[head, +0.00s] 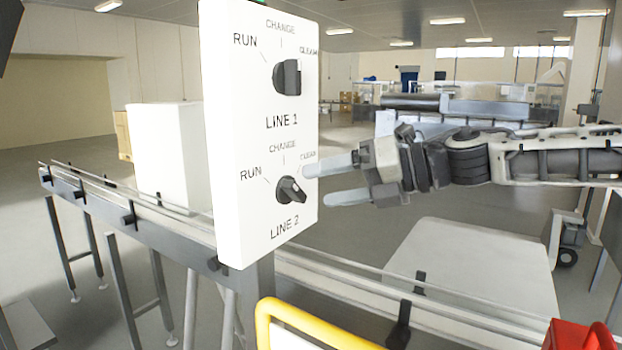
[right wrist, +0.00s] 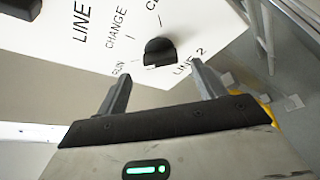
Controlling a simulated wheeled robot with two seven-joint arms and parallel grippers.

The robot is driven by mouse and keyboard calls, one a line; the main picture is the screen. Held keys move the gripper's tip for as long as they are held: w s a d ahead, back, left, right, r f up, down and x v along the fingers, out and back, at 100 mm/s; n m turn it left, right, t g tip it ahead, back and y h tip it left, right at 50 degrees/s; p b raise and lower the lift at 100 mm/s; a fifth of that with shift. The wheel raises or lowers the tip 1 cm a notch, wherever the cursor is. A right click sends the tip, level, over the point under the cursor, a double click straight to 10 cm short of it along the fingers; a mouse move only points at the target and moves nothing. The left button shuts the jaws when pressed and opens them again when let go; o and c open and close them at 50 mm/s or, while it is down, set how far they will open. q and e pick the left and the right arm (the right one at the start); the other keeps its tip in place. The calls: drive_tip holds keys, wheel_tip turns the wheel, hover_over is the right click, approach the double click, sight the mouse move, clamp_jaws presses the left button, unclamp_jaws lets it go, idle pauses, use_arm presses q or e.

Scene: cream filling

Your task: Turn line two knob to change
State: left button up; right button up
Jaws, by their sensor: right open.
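A white panel (head: 228,150) carries two black knobs, each with RUN, CHANGE and CLEAN marks. The line two knob (head: 290,190) is the lower one; its handle looks slanted, but I cannot tell for sure which mark it points to. The line one knob (head: 287,77) is above it. My right gripper (head: 315,184) comes in from the right, open and empty, its fingertips close to the line two knob. In the right wrist view the line two knob (right wrist: 160,52) sits just beyond and between the open fingertips (right wrist: 167,70), apart from them. My left gripper is out of view.
A conveyor (head: 330,280) with rails runs behind and below the panel, with a white box (head: 168,150) at its left. A yellow rail (head: 310,330) and a red object (head: 580,336) are at the lower front. Open floor lies at the left.

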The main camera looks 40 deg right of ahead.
sight(301, 191)
drive_tip(key=shift+x, duration=1.8)
drive_tip(key=c, duration=1)
